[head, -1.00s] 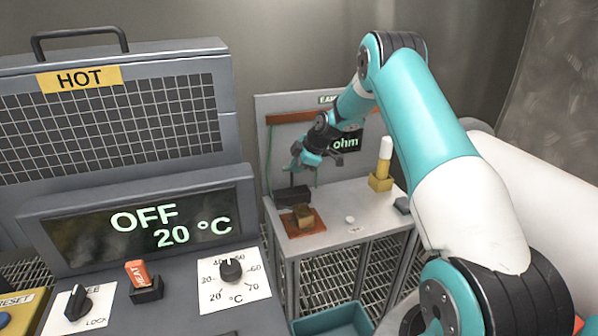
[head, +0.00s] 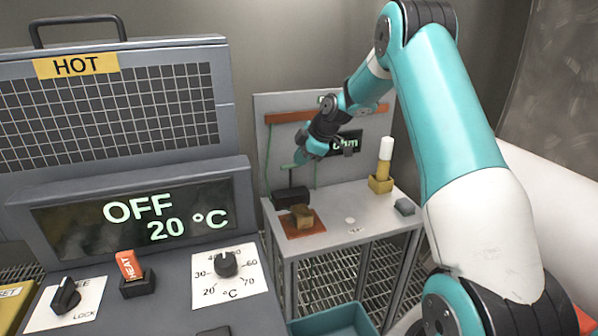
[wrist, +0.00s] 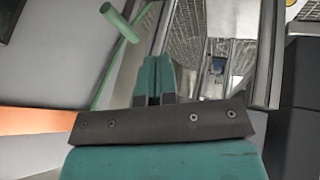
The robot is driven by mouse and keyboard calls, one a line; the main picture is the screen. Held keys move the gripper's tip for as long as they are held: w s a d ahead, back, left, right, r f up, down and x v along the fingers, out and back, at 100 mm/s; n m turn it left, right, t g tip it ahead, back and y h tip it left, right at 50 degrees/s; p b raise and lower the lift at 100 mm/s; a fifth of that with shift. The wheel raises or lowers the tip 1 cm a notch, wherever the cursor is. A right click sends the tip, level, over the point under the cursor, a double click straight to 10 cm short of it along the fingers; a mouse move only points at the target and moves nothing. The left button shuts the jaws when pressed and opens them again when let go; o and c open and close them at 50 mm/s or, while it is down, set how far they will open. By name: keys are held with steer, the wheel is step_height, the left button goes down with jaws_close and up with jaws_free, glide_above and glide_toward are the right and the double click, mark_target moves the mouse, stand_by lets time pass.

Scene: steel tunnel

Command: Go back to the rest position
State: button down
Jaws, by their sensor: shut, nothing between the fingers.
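My gripper (wrist: 155,85) is shut and empty in the wrist view, its two teal fingers together. In the head view my teal and white arm reaches from the lower right to above the grey bench (head: 345,222). The gripper end is partly hidden behind my own wrist there, in front of the bench's back panel (head: 275,105). A green rod (wrist: 121,27) shows at the upper left of the wrist view, apart from the fingers.
On the bench are a tan block on a brown mat (head: 303,230), a dark box (head: 291,196), a yellow holder with a white-topped cylinder (head: 381,182) and a small white disc (head: 350,221). The HOT cabinet (head: 110,105) and its OFF 20 °C panel (head: 140,221) stand left. A teal bin (head: 335,320) is below.

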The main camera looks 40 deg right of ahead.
step_height(320, 180, up, 4)
steer(key=s+d+b, duration=0.1)
steer(key=s+d, duration=0.2)
steer(key=s+a+m+g+h, duration=0.1)
steer(key=s+a+m, duration=0.35)
steer(key=a, duration=0.35)
steer(key=s+a+m+g, duration=0.1)
steer(key=s+a+m, duration=0.2)
steer(key=s+a, duration=0.3)
steer(key=s+a+f+m+h, duration=0.2)
steer(key=s+a+m, duration=0.4)
steer(key=s, duration=0.6)
steer(key=s+a+r+n+g+y, duration=0.1)
steer(key=s+a+r+n+y, duration=0.1)
steer(key=s+a, duration=0.4)
steer(key=s+a+r+n+g+y, duration=0.2)
steer(key=s+a+r+n, duration=0.3)
steer(key=a, duration=0.3)
steer(key=shift+s+a+r+g, duration=0.15)
steer(key=shift+s+a+g, duration=0.15)
steer(key=shift+s+a, duration=0.15)
